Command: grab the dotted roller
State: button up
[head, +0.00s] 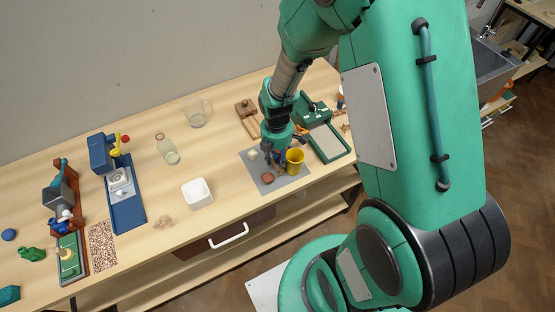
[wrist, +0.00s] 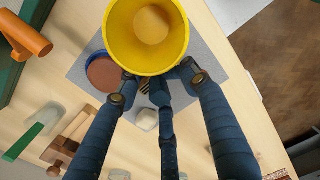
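I cannot make out a dotted roller for certain. A small dark-striped piece (wrist: 148,87) shows between my fingers in the wrist view, mostly hidden. My gripper (wrist: 160,84) points down at the grey mat (head: 243,157), close beside a yellow cup (wrist: 118,42). In the head view my gripper (head: 277,151) is low over the mat, left of the yellow cup (head: 295,168). An orange cylinder (wrist: 24,34) lies off the mat at the upper left of the wrist view.
A reddish-brown round piece (head: 267,177) and a whitish lump (head: 252,154) are on the mat near my fingers. A green-framed tray (head: 328,143) stands to the right.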

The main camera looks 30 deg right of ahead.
notch_tip(320, 180, up, 13)
jog(key=p, duration=0.2)
jog(key=shift+w+r, duration=0.15)
dwell(0.5)
dwell(0.5)
jog(key=s+a+r+m+t, duration=0.15)
jog(key=r+m, duration=0.25)
jog(key=r, duration=0.4)
jog(key=s+a+r+m+t, duration=0.1)
jog(key=s+a+r+m, duration=0.2)
jog(key=r, duration=0.5)
jog(key=s+a+r+m+t, duration=0.1)
jog(key=s+r+m+t, duration=0.2)
jog(key=s+r+m, duration=0.8)
jog(key=shift+s+a+r, duration=0.25)
jog(key=shift+s+a, duration=0.15)
jog(key=shift+c, duration=0.5)
